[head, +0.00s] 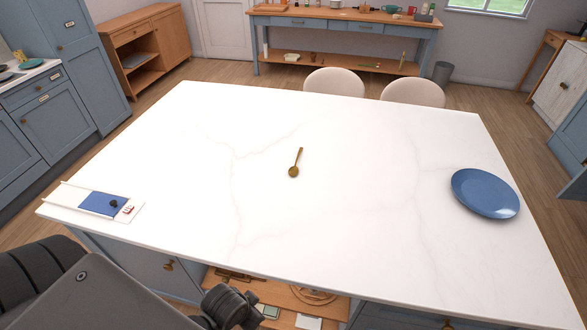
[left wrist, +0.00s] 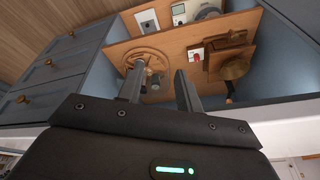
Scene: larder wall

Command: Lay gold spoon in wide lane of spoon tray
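The gold spoon (head: 295,165) lies on the white marble island top (head: 370,230), near its middle, bowl towards me and handle pointing away. At the island's left end is a low white tray (head: 64,203) with raised rails, a blue panel and a pale end panel with red marks. A small dark item sits on the blue panel. It looks like the spoon tray, but its lanes are hard to make out. My left gripper (left wrist: 159,72) shows in the left wrist view, fingers apart and empty, facing the island's open shelf, away from the spoon. My right gripper is out of view.
A blue plate (head: 485,193) lies at the island's right. Two pale chairs (head: 334,82) stand behind its far edge. The open wooden shelf (left wrist: 170,45) below the top holds several items, including a round wooden piece. The top around the spoon is clear.

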